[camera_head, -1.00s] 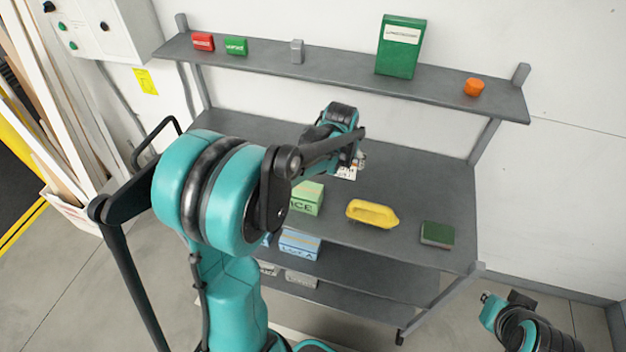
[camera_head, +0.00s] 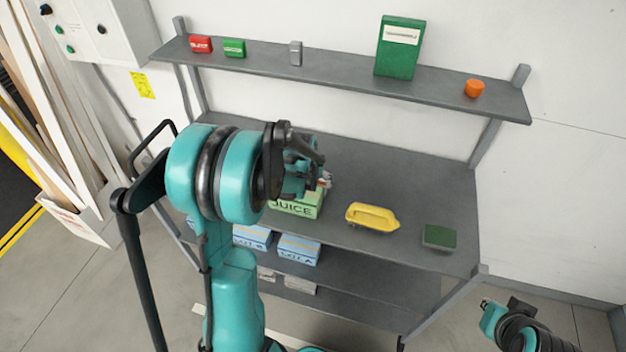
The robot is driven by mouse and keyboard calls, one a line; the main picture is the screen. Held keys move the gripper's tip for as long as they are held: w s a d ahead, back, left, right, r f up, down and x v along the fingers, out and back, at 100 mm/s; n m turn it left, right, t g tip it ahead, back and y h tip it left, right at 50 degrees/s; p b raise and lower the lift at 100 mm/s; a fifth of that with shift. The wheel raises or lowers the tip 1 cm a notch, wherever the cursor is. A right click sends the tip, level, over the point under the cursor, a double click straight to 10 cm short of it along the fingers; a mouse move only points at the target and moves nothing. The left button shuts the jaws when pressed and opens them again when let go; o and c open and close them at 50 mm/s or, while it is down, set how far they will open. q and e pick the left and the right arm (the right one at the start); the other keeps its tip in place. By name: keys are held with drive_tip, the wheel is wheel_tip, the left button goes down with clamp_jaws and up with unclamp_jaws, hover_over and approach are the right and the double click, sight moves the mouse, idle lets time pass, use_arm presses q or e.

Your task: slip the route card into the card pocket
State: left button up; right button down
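My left gripper (camera_head: 320,182) is over the work table, just above and behind the green JUICE box (camera_head: 296,206), and is partly hidden by my own forearm. A small pale piece, apparently the route card (camera_head: 325,181), shows at its fingertips. Most of the card is hidden, and I cannot read it. I cannot single out the card pocket; the tall green box (camera_head: 398,52) on the upper shelf bears a white printed label. The end of my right arm (camera_head: 492,314) is low at the right, away from the table, and its fingers are not clear.
A yellow handled object (camera_head: 372,217) and a dark green block (camera_head: 439,237) lie on the table (camera_head: 400,180). Blue boxes (camera_head: 299,249) sit below. The upper shelf (camera_head: 340,77) holds red, green, grey and orange items. The table's back right is clear.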

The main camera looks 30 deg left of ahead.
use_arm(q)
drive_tip(key=shift+f, duration=0.15)
drive_tip(key=o, duration=1)
drive_tip(key=shift+o, duration=0.2)
